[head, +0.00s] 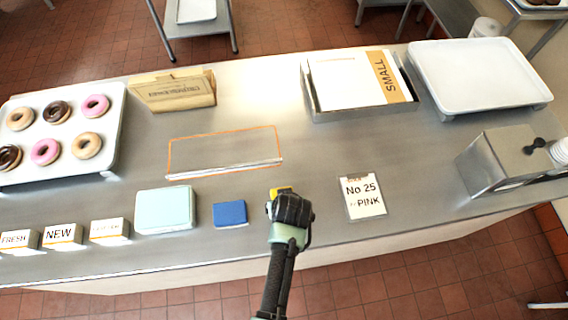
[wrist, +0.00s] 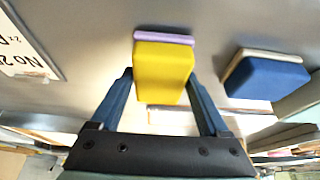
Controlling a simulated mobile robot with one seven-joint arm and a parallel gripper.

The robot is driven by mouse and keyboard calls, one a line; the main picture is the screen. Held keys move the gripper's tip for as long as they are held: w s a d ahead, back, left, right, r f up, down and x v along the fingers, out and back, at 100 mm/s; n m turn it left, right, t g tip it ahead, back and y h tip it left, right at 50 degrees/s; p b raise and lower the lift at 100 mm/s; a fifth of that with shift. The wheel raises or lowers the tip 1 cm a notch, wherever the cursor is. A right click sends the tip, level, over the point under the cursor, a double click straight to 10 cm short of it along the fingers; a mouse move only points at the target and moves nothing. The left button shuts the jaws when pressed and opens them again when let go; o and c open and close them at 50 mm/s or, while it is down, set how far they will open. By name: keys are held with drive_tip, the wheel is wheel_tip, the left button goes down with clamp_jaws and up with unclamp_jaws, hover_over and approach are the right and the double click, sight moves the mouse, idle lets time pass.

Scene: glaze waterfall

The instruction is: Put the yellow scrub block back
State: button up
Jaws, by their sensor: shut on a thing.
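The yellow scrub block (wrist: 163,72) has a thin lilac layer along one end. It sits between the two fingers of my gripper (wrist: 161,80) in the wrist view, and the gripper is shut on it. In the head view only a small yellow part of the block (head: 279,190) shows past my gripper (head: 290,207), which hides the rest. The block is near the counter's front edge, between the blue block (head: 230,213) and the No 25 PINK card (head: 364,198). I cannot tell whether it touches the counter.
An orange-outlined strip (head: 224,145) lies mid-counter, with bare steel around it. A pale blue box (head: 166,209) and small label signs (head: 63,235) stand front left. A donut tray (head: 66,117), a SMALL paper tray (head: 345,113), a white tray (head: 475,80) and a metal dispenser (head: 500,160) stand around.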

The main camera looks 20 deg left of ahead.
drive_tip(key=shift+f, duration=0.3)
drive_tip(key=shift+f, duration=0.1)
drive_tip(key=o, duration=1.2)
drive_tip(key=shift+c, duration=0.2)
drive_tip(key=v, duration=1.2)
drive_tip(key=shift+b, duration=0.35)
